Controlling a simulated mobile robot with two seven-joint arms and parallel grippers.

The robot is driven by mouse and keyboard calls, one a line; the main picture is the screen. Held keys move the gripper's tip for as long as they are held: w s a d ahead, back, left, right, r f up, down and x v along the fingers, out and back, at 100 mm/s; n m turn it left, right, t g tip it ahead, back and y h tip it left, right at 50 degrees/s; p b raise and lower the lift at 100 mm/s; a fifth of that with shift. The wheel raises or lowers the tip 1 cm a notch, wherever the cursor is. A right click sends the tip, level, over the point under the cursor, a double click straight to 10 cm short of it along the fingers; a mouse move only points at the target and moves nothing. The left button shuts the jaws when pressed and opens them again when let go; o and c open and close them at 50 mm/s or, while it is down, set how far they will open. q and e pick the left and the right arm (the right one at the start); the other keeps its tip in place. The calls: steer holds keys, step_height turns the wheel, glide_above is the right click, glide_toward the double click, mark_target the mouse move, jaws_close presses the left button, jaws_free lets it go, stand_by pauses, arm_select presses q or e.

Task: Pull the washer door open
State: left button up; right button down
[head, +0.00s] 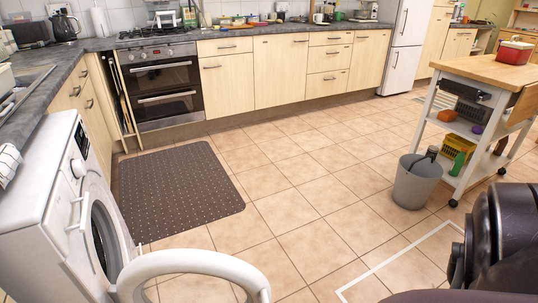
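The white washer (55,225) stands at the left edge, under the worktop, with its control dial near the top. Its round front opening (103,238) is uncovered, with a dark interior. The white washer door (190,263) stands swung out from the front and shows as a curved rim at the bottom of the view; its lower part is cut off by the frame edge. No gripper is seen at the door. A dark part of my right arm fills the bottom right corner, but its gripper is not in view. My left arm and gripper are not in view.
A dark dotted mat (175,190) lies on the tiled floor beside the washer. A grey bin (416,182) stands by a wheeled kitchen trolley (480,130) at the right. The oven (160,85) and cabinets line the back. The middle floor is clear.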

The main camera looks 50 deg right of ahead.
stand_by(0.4)
steer(key=c, duration=1.1)
jaws_free()
steer(key=shift+o, duration=0.2)
arm_select(q)
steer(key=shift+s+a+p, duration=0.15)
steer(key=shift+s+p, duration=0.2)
steer(key=shift+p, duration=0.2)
arm_select(e)
steer(key=s, duration=1.1)
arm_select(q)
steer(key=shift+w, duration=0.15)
arm_select(e)
steer(key=shift+w, duration=0.1)
